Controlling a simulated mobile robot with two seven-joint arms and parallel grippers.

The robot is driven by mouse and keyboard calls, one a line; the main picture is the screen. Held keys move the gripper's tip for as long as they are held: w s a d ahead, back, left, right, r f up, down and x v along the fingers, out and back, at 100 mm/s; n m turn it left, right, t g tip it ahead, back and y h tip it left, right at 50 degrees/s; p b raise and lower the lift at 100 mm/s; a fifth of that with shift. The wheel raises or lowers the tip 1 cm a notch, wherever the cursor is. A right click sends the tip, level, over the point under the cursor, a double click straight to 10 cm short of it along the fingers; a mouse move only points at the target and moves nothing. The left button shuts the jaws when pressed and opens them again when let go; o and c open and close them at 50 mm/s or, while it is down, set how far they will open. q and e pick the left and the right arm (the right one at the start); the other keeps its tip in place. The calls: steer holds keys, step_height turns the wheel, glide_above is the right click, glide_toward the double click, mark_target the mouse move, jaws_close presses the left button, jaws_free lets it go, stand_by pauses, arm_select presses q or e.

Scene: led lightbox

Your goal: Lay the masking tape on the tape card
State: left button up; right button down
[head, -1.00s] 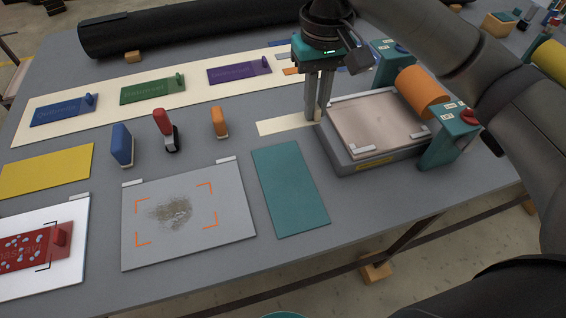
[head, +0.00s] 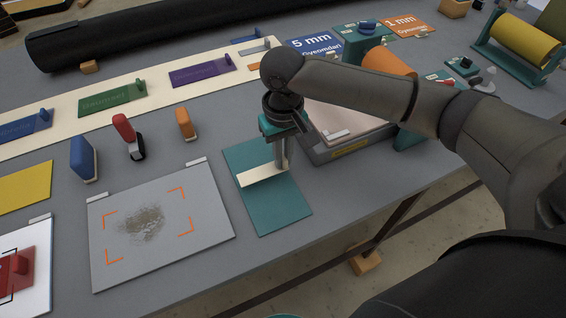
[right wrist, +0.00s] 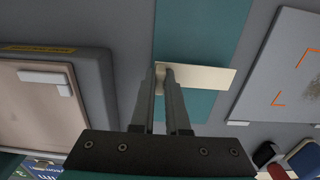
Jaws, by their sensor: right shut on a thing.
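The masking tape (head: 258,176) is a short cream strip. It lies over the teal tape card (head: 275,213) in the head view, crosswise to the card's length. My right gripper (head: 281,168) points down and is shut on the right end of the strip. In the right wrist view the fingertips (right wrist: 165,70) pinch one end of the tape (right wrist: 205,78), and the teal card (right wrist: 200,30) shows beneath it. I cannot tell whether the strip touches the card or is just above it. My left gripper is not in view.
A grey sheet with orange corner marks (head: 110,265) lies left of the card. The lightbox (head: 350,148) stands close on the right. Blue (head: 84,160), red (head: 128,138) and orange (head: 185,124) handled tools stand behind. The table's front edge is near the card.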

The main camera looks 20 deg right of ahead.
step_height(320, 180, down, 2)
steer(key=shift+f, duration=0.25)
steer(key=c, duration=0.9)
jaws_free()
steer(key=shift+f, duration=0.1)
steer(key=shift+r, duration=0.25)
step_height(320, 180, up, 12)
steer(key=shift+f+p, duration=0.1)
steer(key=shift+p, duration=1.1)
